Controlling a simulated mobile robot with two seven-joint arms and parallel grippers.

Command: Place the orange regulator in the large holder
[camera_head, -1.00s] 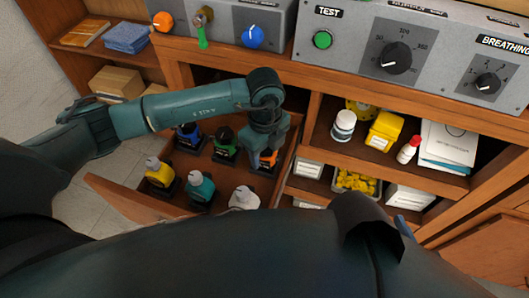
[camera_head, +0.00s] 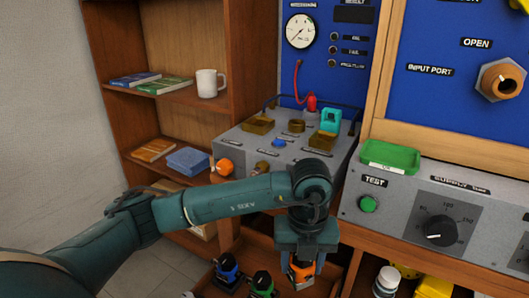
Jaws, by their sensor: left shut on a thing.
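My left gripper (camera_head: 302,264) points down over the open drawer, shut on the orange regulator (camera_head: 301,275). On the grey sloped bench panel behind stand olive-brown fittings (camera_head: 258,124) and a teal piece (camera_head: 331,119). I cannot tell which of these, if any, is the large holder. My right gripper is not in view.
A blue regulator (camera_head: 228,267) and a green regulator (camera_head: 262,283) stand in the drawer left of my gripper. The TEST box (camera_head: 400,206) with a green tray (camera_head: 390,157) is to the right. A mug (camera_head: 209,83) and books are on the left shelves.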

